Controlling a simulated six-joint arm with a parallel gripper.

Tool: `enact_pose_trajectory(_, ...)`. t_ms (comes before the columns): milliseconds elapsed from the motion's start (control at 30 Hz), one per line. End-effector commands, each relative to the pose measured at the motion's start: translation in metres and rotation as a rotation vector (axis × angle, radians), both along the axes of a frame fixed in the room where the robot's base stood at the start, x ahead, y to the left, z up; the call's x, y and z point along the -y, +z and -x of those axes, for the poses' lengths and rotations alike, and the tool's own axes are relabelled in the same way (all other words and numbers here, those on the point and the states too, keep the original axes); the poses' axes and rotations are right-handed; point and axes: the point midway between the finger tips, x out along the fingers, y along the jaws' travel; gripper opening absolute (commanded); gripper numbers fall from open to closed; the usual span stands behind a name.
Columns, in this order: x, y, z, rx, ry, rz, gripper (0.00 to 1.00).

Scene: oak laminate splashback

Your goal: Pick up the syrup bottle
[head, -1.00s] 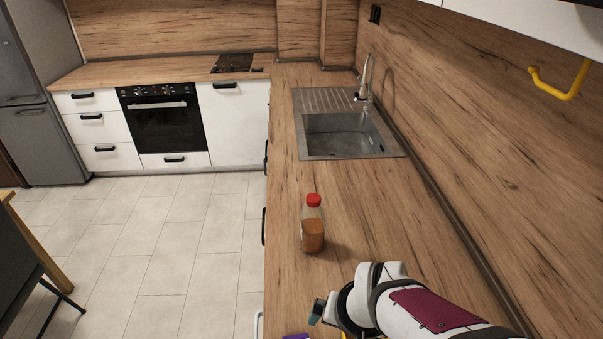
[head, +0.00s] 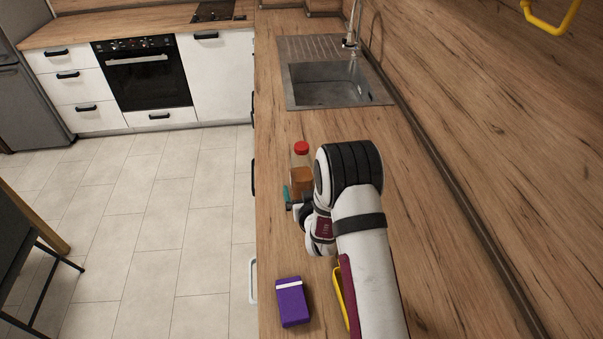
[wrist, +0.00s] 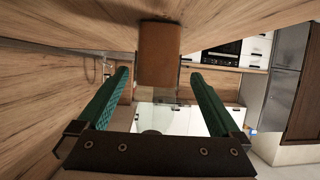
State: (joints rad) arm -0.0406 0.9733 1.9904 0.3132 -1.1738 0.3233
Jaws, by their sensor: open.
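The syrup bottle (head: 300,174) stands upright on the wooden counter, with a red cap, clear upper part and amber-brown contents. My gripper (head: 289,197) is low at the bottle's near side in the head view, where my arm hides part of the bottle. In the wrist view, which is turned upside down, the bottle's brown body (wrist: 159,52) shows between and just beyond the tips of the green fingers of my gripper (wrist: 158,78). The fingers are open, with a gap on each side of the bottle.
A purple box (head: 292,303) with a white stripe lies on the counter near the front edge. A yellow object (head: 342,298) is partly hidden beside my arm. The sink (head: 335,82) lies beyond the bottle. The counter between bottle and sink is clear.

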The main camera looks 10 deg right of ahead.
Motion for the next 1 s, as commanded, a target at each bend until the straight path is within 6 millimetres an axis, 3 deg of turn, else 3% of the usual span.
enact_pose_trajectory(333, 0.002, -0.021, -0.048, 0.001, 0.000, 0.000, 1.00)
enact_pose_trajectory(600, 0.001, -0.023, -0.054, 0.000, 0.000, 0.001, 1.00)
enact_pose_trajectory(1000, 0.001, -0.023, -0.054, 0.000, 0.000, 0.001, 0.28)
